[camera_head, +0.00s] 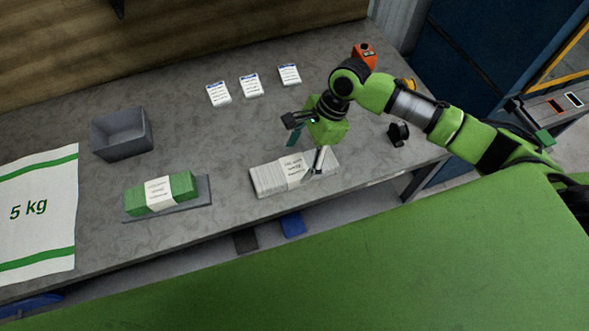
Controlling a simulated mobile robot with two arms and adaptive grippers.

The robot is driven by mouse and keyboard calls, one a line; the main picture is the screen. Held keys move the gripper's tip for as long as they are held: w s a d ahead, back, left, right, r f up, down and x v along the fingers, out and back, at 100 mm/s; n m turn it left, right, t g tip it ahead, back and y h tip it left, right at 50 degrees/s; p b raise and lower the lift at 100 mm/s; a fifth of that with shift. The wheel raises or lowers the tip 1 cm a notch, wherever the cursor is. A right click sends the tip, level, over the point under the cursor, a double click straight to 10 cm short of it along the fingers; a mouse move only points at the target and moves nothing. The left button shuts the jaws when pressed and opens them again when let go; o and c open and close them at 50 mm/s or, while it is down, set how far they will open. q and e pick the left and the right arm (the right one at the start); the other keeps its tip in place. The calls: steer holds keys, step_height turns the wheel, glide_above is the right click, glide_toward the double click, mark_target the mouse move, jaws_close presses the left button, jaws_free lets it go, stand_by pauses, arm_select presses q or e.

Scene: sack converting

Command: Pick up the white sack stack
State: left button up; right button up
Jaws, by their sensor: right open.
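The white sack stack (268,178) lies flat on the grey table, with a printed paper band around its middle. My right gripper (307,150) is above the stack's far side, its fingers apart and nothing between them. One finger overlaps the band's right side in the picture; I cannot tell whether it touches. The other finger is behind the stack. My left gripper is not in view.
A green banded stack (173,191) lies on a grey tray (205,196) to the left. A grey bin (122,135), a 5 kg sack (38,212), several paper cards (250,85) and an orange device (366,55) are on the table (225,140). A shelf is below its front edge.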

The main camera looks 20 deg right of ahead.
mark_target(295, 167)
steer(key=p+x, duration=0.1)
steer(key=x, duration=0.4)
steer(key=shift+d, duration=0.2)
steer(key=c, duration=1.6)
steer(key=shift+o, duration=0.2)
steer(key=shift+r, duration=0.1)
